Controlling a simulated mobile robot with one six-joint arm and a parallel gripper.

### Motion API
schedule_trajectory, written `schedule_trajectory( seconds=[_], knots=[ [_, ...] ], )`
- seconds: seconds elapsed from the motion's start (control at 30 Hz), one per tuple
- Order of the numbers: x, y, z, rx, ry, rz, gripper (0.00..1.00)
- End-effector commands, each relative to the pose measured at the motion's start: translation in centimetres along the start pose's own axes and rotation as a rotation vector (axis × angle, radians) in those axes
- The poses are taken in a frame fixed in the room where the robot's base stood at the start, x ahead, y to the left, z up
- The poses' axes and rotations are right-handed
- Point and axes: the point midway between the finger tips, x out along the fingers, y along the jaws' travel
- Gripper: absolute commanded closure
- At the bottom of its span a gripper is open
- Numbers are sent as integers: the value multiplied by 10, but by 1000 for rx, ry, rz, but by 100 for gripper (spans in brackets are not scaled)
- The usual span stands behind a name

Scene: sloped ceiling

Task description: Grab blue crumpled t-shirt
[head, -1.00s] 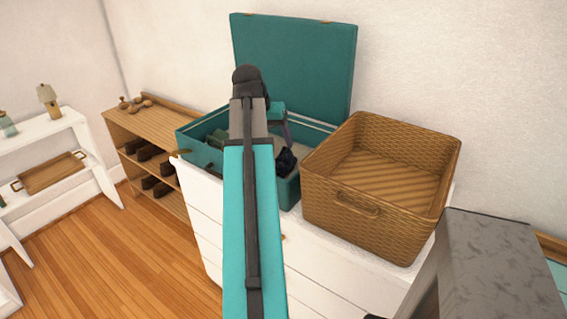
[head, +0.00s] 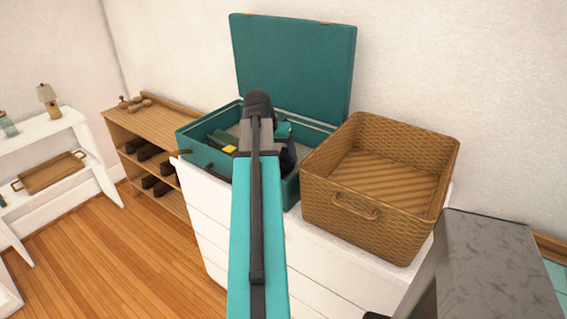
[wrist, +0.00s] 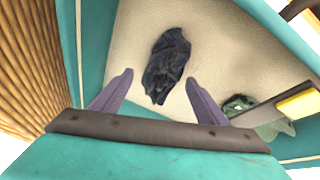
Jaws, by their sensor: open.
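The blue crumpled t-shirt (wrist: 167,62) looks very dark navy and lies bunched on the beige floor of the open teal suitcase (head: 198,160). My gripper (wrist: 158,78) is open above it. In the wrist view its two purple-grey fingers are spread, with the lower end of the shirt showing between their tips. The fingers are empty; I cannot tell the height left between them and the shirt.
A green item (wrist: 238,104) and a yellow-ended item (wrist: 298,104) lie in the suitcase, to the right in the wrist view. The suitcase lid (head: 300,65) stands open behind. An empty wicker basket (head: 400,215) stands close to the suitcase's right on the white dresser (head: 205,215).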

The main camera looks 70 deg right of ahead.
Motion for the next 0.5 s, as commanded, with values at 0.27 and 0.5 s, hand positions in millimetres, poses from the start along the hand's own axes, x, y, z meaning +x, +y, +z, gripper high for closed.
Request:
schedule_trajectory(
  seconds=[0.27,0.5],
  knots=[
    [0,0,0,-1,0,0,32],
    [12,-1,-1,-1,-2,1,32]
  ],
)
